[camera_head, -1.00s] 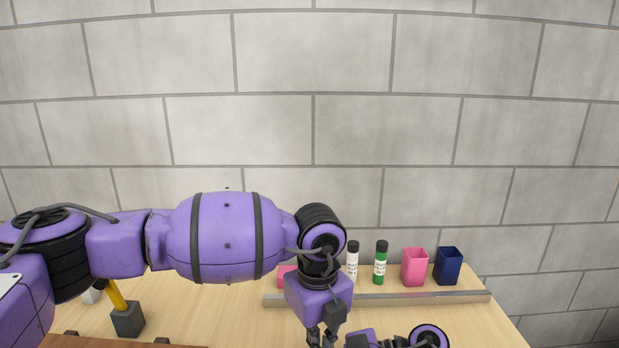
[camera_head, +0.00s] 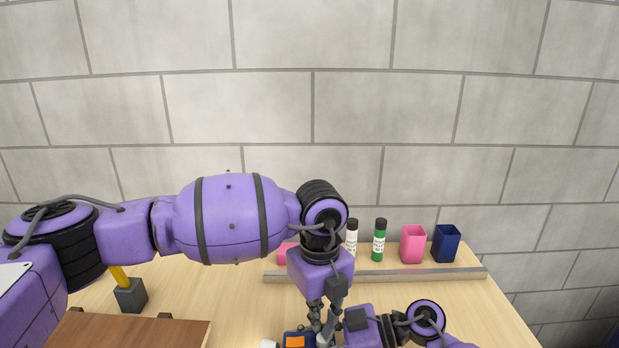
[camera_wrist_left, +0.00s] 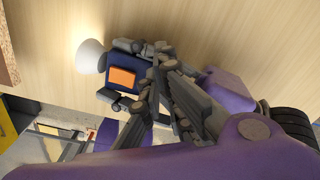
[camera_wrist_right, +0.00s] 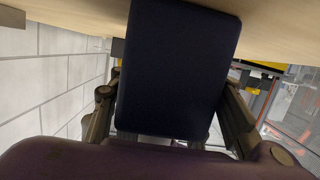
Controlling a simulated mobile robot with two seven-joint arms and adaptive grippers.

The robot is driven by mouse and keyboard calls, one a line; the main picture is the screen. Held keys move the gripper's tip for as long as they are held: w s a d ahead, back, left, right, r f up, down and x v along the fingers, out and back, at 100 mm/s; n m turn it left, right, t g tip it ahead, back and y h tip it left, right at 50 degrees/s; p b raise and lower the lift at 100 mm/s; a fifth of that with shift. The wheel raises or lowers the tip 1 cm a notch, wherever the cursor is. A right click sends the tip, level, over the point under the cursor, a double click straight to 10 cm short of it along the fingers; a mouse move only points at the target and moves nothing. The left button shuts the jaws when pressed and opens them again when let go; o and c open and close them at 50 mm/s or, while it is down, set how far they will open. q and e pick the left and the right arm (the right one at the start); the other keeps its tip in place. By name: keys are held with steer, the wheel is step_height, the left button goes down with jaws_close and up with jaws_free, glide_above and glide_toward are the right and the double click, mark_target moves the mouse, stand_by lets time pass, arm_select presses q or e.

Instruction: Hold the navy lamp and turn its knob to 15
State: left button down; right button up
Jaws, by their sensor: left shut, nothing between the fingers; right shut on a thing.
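The navy lamp (camera_head: 292,340) shows at the bottom edge of the head view, with an orange panel and a white shade (camera_head: 268,345). In the left wrist view the lamp's navy body (camera_wrist_left: 100,70), orange panel (camera_wrist_left: 122,77) and white shade (camera_wrist_left: 89,55) are clear. My right gripper (camera_wrist_right: 170,110) is shut on the navy body, which fills the middle of the right wrist view. My left gripper (camera_head: 320,325) points down, shut and empty, right beside the lamp. Its fingers (camera_wrist_left: 163,72) overlap the body's edge in the left wrist view; I cannot tell whether they touch. I cannot make out the knob.
A low grey-edged ledge (camera_head: 380,275) at the back holds a white bottle (camera_head: 351,240), a green bottle (camera_head: 379,241), a pink cup (camera_head: 413,245) and a navy cup (camera_head: 446,244). A dark block with a yellow handle (camera_head: 130,295) and a brown board (camera_head: 135,332) are at left.

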arm_select(q)
steer(key=shift+w+a, duration=0.15)
steer(key=shift+a, duration=0.3)
arm_select(e)
steer(key=shift+c, duration=0.2)
arm_select(q)
steer(key=shift+w+d+r, duration=0.1)
steer(key=shift+r, duration=2.8)
arm_select(e)
steer(key=o, duration=1.4)
